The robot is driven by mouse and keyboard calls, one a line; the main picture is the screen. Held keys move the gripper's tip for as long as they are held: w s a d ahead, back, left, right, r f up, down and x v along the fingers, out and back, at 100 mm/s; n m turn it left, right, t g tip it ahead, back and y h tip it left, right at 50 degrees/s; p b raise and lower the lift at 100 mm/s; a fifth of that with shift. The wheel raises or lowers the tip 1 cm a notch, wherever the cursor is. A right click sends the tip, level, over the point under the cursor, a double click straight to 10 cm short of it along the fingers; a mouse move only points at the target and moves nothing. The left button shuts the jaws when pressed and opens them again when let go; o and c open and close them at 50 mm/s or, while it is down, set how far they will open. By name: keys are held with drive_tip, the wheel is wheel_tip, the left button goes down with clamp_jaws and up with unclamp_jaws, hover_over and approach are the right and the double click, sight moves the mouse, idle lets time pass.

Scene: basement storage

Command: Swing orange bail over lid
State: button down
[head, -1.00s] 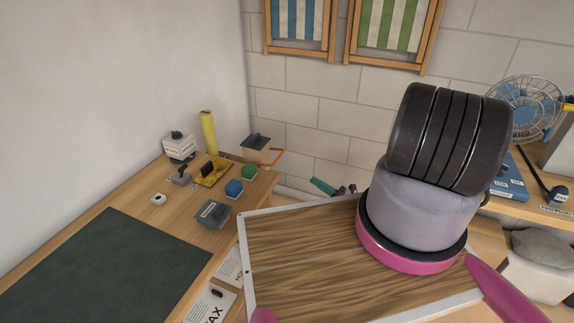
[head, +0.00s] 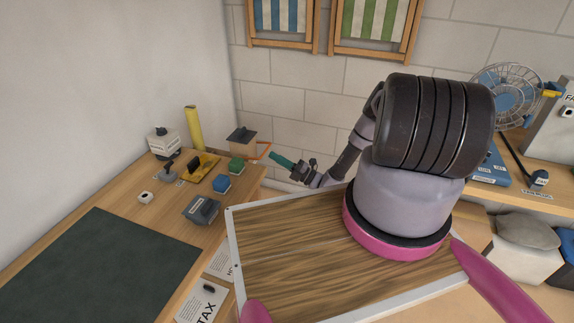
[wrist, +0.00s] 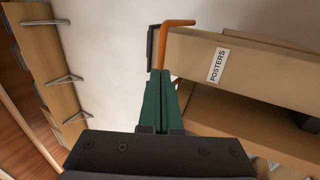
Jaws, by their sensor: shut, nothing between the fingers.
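A tan box (head: 242,148) with a dark lid (head: 241,134) stands at the far right corner of the desk in the head view. Its orange bail (head: 264,151) sticks out to the right of the box. In the wrist view the bail (wrist: 180,23) shows beside the edge of the dark lid (wrist: 153,48), next to a tan face labelled POSTERS (wrist: 240,58). My gripper (head: 272,154) has green fingers, shut and empty, with tips close to the bail. In the wrist view the fingertips (wrist: 159,73) are just short of the lid and bail; contact cannot be told.
The desk (head: 110,190) holds a yellow roll (head: 193,128), a yellow tray (head: 200,165), a green block (head: 236,165), a blue block (head: 221,183) and a grey box (head: 201,208) left of the tan box. A fan (head: 507,95) stands at right.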

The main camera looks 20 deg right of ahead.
drive_tip(key=shift+w+a+r, duration=0.2)
drive_tip(key=shift+w+a, duration=0.1)
drive_tip(key=shift+a, duration=0.2)
drive_tip(key=shift+r, duration=0.15)
drive_tip(key=shift+r+h, duration=0.3)
drive_tip(key=shift+r, duration=0.1)
drive_tip(key=shift+w+a+r+g+h, duration=0.8)
drive_tip(key=shift+a+r+g+h, duration=0.35)
drive_tip(key=shift+r+h, duration=0.55)
drive_tip(key=shift+w+a+r+g+h, duration=0.8)
drive_tip(key=shift+a+r+g+h, duration=0.5)
drive_tip(key=shift+r, duration=0.55)
drive_tip(key=shift+w+a+r+g+h, duration=0.85)
drive_tip(key=shift+r+g+h, duration=0.2)
drive_tip(key=shift+r+h, duration=0.7)
drive_tip(key=shift+r, duration=0.2)
